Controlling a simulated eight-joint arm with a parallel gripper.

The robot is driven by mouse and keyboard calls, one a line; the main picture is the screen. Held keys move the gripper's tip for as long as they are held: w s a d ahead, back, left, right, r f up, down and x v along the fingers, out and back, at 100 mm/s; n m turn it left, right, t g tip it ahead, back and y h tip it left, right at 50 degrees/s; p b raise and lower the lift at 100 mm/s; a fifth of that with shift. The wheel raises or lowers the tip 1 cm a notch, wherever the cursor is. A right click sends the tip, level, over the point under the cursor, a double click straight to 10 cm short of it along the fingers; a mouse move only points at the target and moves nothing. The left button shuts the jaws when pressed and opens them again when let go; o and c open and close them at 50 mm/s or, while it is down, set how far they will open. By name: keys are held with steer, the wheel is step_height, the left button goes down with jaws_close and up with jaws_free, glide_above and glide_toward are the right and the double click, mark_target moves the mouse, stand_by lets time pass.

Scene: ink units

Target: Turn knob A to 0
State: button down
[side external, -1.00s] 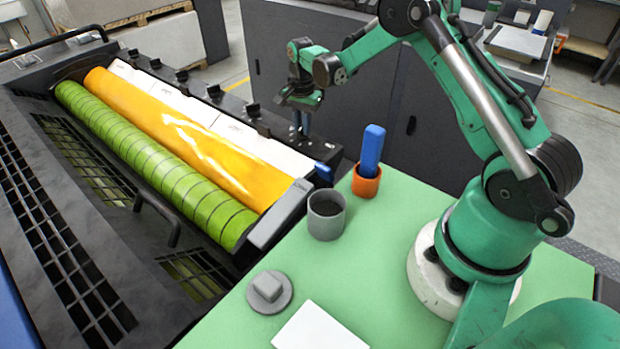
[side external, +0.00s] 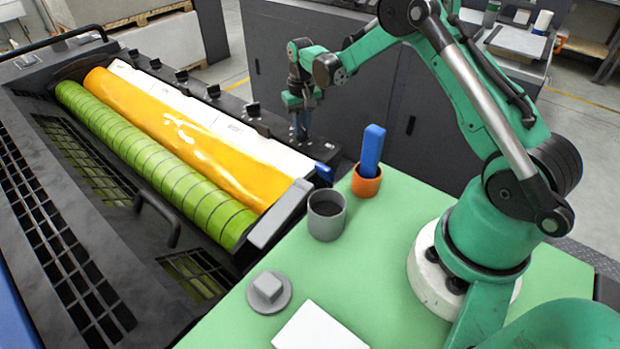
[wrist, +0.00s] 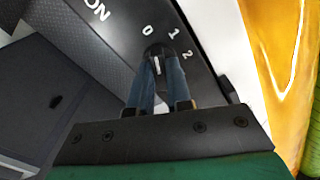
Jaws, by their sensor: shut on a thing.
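My gripper (side external: 300,135) points down over the near right end of the dark strip along the press. In the wrist view its two blue fingers (wrist: 158,78) are shut on a dark knob (wrist: 157,50), taken as knob A; no letter A is readable. The printed marks 0 (wrist: 147,29), 1 (wrist: 173,33) and 2 (wrist: 187,54) curve around it. The fingers hide much of the knob. I cannot tell which mark it points to. In the side view the fingers hide the knob.
Several black knobs (side external: 252,109) line the strip beyond my gripper. The yellow roller (side external: 190,135) and green roller (side external: 150,160) lie left. A grey cup (side external: 326,216), an orange holder (side external: 366,184) with a blue block (side external: 372,148), and a grey disc (side external: 284,298) stand on the green table.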

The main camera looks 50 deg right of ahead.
steer(key=shift+n, duration=1)
steer(key=c, duration=0.8)
jaws_free()
steer(key=shift+r, duration=2.8)
